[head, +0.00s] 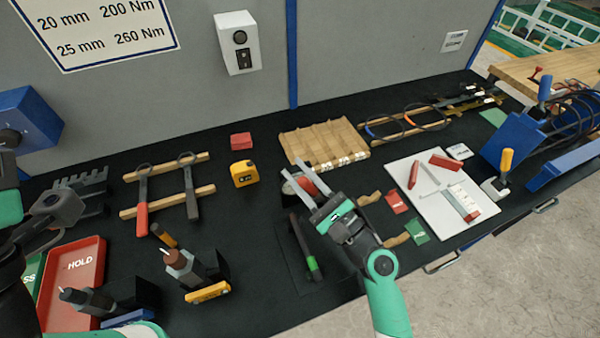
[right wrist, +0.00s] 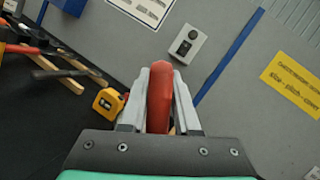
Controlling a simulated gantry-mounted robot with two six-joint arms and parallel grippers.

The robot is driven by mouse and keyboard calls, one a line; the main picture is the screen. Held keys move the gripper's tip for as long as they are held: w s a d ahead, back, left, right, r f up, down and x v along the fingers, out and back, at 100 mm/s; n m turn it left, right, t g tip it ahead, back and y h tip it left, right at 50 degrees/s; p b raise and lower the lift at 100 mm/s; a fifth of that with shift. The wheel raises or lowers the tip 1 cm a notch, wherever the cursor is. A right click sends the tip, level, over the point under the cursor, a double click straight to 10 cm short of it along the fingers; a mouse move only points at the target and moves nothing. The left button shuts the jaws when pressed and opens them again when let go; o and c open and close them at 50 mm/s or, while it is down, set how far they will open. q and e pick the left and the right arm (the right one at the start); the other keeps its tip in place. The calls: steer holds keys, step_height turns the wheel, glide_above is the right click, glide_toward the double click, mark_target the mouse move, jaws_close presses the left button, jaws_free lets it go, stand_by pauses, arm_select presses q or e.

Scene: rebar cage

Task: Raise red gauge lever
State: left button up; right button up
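The red gauge lever (head: 309,184) shows at the middle of the bench in the head view. My right gripper (head: 292,170) reaches it from the lower right, one finger on each side. In the right wrist view the red lever (right wrist: 159,98) stands between the two fingers of my right gripper (right wrist: 160,100) and fills the gap, so the gripper looks shut on it. The gauge body is mostly hidden by the fingers. My left gripper (head: 55,212) is a dark shape at the left edge of the head view; its fingers are not clear.
A yellow tape measure (head: 244,174) and a red block (head: 241,140) lie left of the lever. A slatted wooden block (head: 325,142) lies behind it. A green-ended tool (head: 312,264) lies in front. A white board (head: 431,213) is to the right; a red HOLD tray (head: 76,286) is far left.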

steer(key=o, duration=0.3)
steer(key=shift+o, duration=0.2)
steer(key=p+v, duration=0.1)
steer(key=v, duration=1)
steer(key=shift+s+d+p, duration=0.2)
steer(key=shift+s+p, duration=0.05)
steer(key=shift+p, duration=0.1)
